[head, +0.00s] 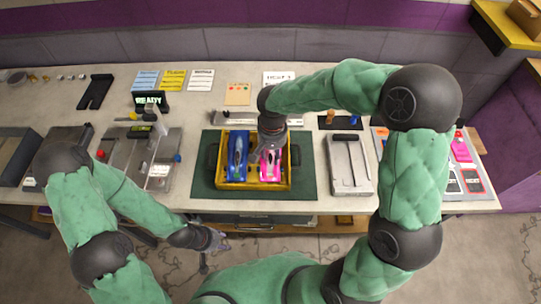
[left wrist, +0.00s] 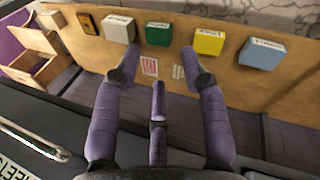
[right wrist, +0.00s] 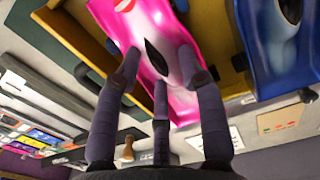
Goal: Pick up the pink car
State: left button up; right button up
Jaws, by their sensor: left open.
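The pink car (head: 270,164) lies in the yellow tray (head: 262,186) on the table, to the right of the blue car (head: 237,158). My right gripper (head: 272,148) is over the pink car's far end. In the right wrist view the pink car (right wrist: 150,40) lies just beyond the fingers of my right gripper (right wrist: 160,75). Those fingers are spread apart over the car's body; I cannot tell whether they touch it. My left gripper (head: 214,242) is in front of the table's near edge, open and empty in the left wrist view (left wrist: 160,80).
The tray has dark side handles and sits on a green mat (head: 203,184). A grey device with a slotted top (head: 348,166) stands right of the mat. A metal fixture (head: 150,150) and a READY display (head: 150,101) stand to the left. Cards lie behind.

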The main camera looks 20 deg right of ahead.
grip_shut()
jog(key=shift+r, duration=0.1)
